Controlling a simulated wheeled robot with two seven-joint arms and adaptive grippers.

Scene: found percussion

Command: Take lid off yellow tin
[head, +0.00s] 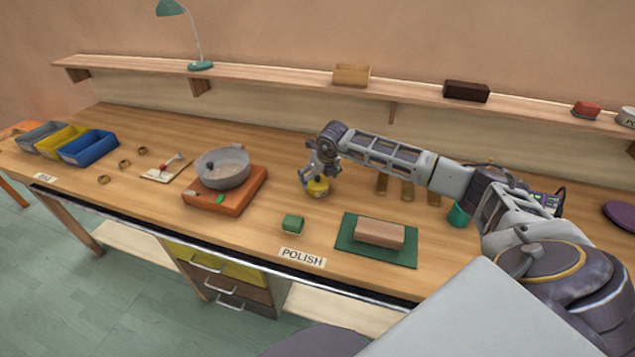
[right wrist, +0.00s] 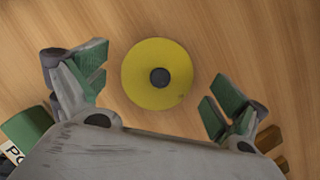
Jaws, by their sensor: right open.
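The yellow tin (head: 318,187) stands on the workbench, right of the grey bowl. Seen from above in the right wrist view, its round yellow lid (right wrist: 158,73) has a dark knob (right wrist: 159,77) at the centre. My right gripper (head: 318,178) is above the tin and partly hides it in the head view. In the right wrist view the gripper's green-padded fingers (right wrist: 160,90) are spread wide on either side of the lid, not touching it. My left gripper is not in view.
A grey bowl (head: 223,167) on an orange base (head: 226,199) stands left of the tin. A green block (head: 293,224) and a green mat (head: 347,245) bearing a wooden block (head: 379,234) are in front. Upright brown pieces (head: 407,190) and a teal cup (head: 459,214) stand to the right.

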